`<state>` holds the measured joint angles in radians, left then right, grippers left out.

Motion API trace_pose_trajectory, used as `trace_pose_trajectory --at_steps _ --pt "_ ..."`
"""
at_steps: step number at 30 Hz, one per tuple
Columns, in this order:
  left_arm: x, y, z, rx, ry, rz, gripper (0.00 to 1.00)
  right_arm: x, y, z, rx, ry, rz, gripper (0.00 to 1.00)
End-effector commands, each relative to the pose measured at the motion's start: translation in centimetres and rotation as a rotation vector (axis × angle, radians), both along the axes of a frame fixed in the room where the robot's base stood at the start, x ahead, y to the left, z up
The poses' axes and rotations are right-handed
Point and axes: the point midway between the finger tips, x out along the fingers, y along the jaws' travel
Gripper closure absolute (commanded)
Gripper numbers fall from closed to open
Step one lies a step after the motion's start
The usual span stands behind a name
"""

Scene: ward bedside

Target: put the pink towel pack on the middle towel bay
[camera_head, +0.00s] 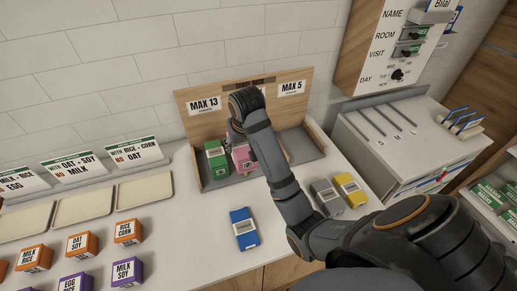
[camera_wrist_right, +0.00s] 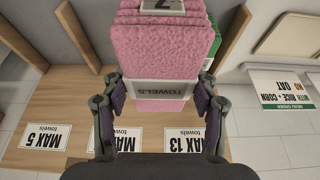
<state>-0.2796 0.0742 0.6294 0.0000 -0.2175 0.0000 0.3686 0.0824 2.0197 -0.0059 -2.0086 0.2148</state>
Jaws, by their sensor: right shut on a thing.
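The pink towel pack (camera_head: 243,157) shows beside the green pack in the head view, partly hidden by my right arm. In the wrist view the pink towel pack (camera_wrist_right: 165,45) has a white band reading TOWELS. My right gripper (camera_wrist_right: 158,92) is shut on it, one finger on each side; in the head view my right gripper (camera_head: 238,139) is mostly covered by my arm. The wooden towel rack (camera_head: 213,119) has MAX signs behind its bays. The pink pack is over or in the middle bay, between two dividers; I cannot tell if it touches the floor. My left gripper is not in view.
A green pack (camera_head: 216,159) stands in the left bay, close to the pink one. The right bay (camera_head: 300,147) looks empty. Blue (camera_head: 244,228), grey (camera_head: 327,197) and yellow (camera_head: 350,189) packs are on the counter in front. Trays (camera_head: 145,189) and small boxes are at left.

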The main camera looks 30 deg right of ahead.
Motion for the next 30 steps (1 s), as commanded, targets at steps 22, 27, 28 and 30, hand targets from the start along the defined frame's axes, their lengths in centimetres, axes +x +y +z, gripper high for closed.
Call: trace_pose_trajectory --at_steps 22,27,28,30 --pt "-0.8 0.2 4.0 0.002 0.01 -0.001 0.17 7.2 -11.3 -9.2 0.0 -0.002 -0.001 0.8" --pt "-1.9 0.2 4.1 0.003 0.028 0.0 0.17 7.4 -11.9 -9.9 -0.001 0.001 -0.002 0.8" --pt "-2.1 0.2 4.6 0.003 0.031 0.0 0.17 7.4 -11.8 -10.3 0.0 0.003 -0.001 0.8" --pt "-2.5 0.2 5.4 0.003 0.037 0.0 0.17 7.3 -11.7 -11.4 0.001 0.003 -0.001 0.8"
